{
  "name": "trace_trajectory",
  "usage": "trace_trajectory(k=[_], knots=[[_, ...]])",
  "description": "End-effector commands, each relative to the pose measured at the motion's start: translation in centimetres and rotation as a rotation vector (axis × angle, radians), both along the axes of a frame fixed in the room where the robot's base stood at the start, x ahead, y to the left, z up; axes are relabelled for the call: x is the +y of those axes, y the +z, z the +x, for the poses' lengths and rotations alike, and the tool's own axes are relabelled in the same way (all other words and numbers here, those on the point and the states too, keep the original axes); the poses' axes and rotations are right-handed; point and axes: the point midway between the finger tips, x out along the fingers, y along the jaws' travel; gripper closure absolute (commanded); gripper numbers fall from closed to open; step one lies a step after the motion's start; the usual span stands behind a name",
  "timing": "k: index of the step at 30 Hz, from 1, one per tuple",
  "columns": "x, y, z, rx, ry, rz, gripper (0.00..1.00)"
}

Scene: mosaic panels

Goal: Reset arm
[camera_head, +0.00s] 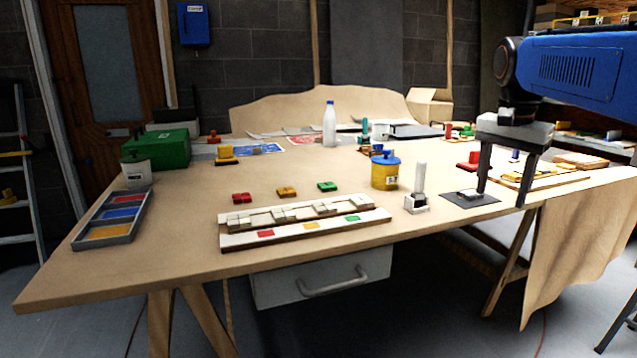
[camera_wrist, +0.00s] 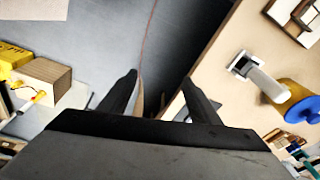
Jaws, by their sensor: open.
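My gripper (camera_head: 505,178) is at the right end of the table in the head view, pointing down with its two fingers apart. Nothing shows between the fingers. It is over or near the table's front right edge, beside a dark square mat (camera_head: 470,201) with a small pale piece on it. In the wrist view my gripper (camera_wrist: 160,92) is also open and empty, with grey floor and the table edge beyond the fingertips. My blue arm reaches in from the right in the head view.
A white-handled tool (camera_head: 418,190) and a yellow pot with blue lid (camera_head: 385,171) stand left of the mat. A mosaic panel (camera_head: 305,240), red, yellow and green pieces and a colour tray (camera_head: 78,240) lie further left.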

Motion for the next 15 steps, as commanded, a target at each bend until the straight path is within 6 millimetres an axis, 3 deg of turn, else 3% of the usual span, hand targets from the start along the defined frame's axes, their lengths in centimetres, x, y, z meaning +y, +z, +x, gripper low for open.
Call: trace_trajectory(k=[8,15], knots=[[3.7,-5.2,-7.0,-0.058,0.27,-0.027,0.43],[6.4,-11.0,-13.0,-0.112,0.506,-0.062,0.43]])
